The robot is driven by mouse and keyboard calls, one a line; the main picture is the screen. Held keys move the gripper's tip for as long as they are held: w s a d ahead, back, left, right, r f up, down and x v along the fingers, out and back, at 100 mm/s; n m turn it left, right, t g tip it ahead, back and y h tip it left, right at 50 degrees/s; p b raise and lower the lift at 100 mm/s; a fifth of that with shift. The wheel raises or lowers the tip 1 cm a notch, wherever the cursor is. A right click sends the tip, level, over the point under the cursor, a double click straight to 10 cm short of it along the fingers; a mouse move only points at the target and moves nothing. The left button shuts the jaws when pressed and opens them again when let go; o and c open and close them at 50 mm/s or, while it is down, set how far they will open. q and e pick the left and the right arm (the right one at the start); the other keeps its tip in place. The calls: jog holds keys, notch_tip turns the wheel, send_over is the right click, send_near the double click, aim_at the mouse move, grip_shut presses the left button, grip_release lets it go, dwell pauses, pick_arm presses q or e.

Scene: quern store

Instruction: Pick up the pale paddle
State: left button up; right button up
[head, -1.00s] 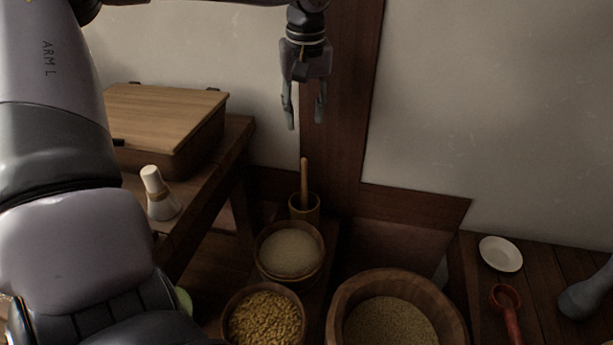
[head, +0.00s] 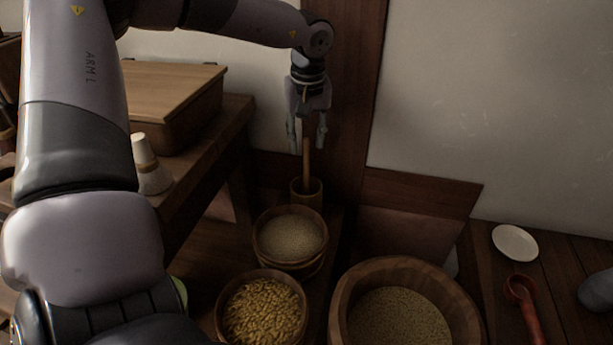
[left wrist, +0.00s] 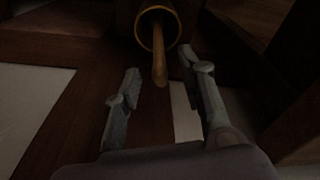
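The pale paddle appears to be the light wooden stick (head: 306,160) standing upright in a small wooden cup (head: 306,193); its lower end is hidden in the cup. My left gripper (head: 307,142) points down over it, fingers apart, one on each side of the stick's top in the head view. In the left wrist view the stick (left wrist: 159,65) rises out of the cup (left wrist: 143,28), its end between the open fingertips (left wrist: 160,66). Neither finger visibly touches it. My right gripper is not in view.
Bowls of pale grain (head: 290,237), golden grain (head: 264,312) and a larger tub (head: 345,300) stand in front. A white dish (head: 515,243) and red scoop (head: 524,300) lie right. A wooden post and wall stand behind.

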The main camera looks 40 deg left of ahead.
pick_arm(q)
jog(key=shift+f, duration=0.75)
jog(key=shift+c, duration=0.3)
jog(key=shift+r, duration=0.1)
grip_shut()
